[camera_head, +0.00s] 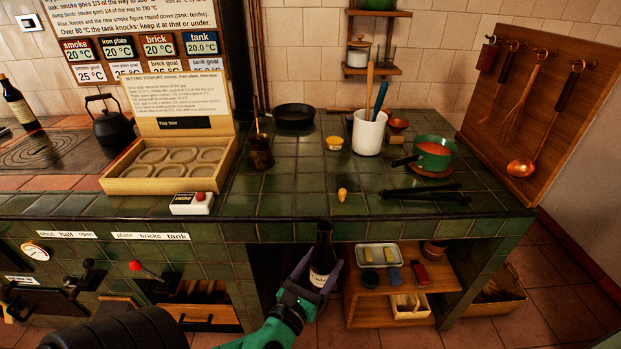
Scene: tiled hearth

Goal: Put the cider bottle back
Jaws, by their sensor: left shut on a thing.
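A dark glass bottle (323,250) with a pale label stands nearly upright in my left gripper (318,275), in front of the counter's front edge. The label is partly covered and I cannot read it for sure. My left gripper is shut around the bottle's lower body, one finger on each side. The bottle's neck reaches about up to the counter edge in the picture. A second dark bottle (17,104) with a label stands at the far left, beside the stove plate. My right gripper is not in view.
The green tiled counter (290,180) carries an open wooden box (160,185), a white utensil crock (368,134), a green pot (434,152), black tongs (425,193) and a small yellow stopper-like piece (342,195). Below, a wooden shelf (365,312) holds small items; dark open space lies left of it.

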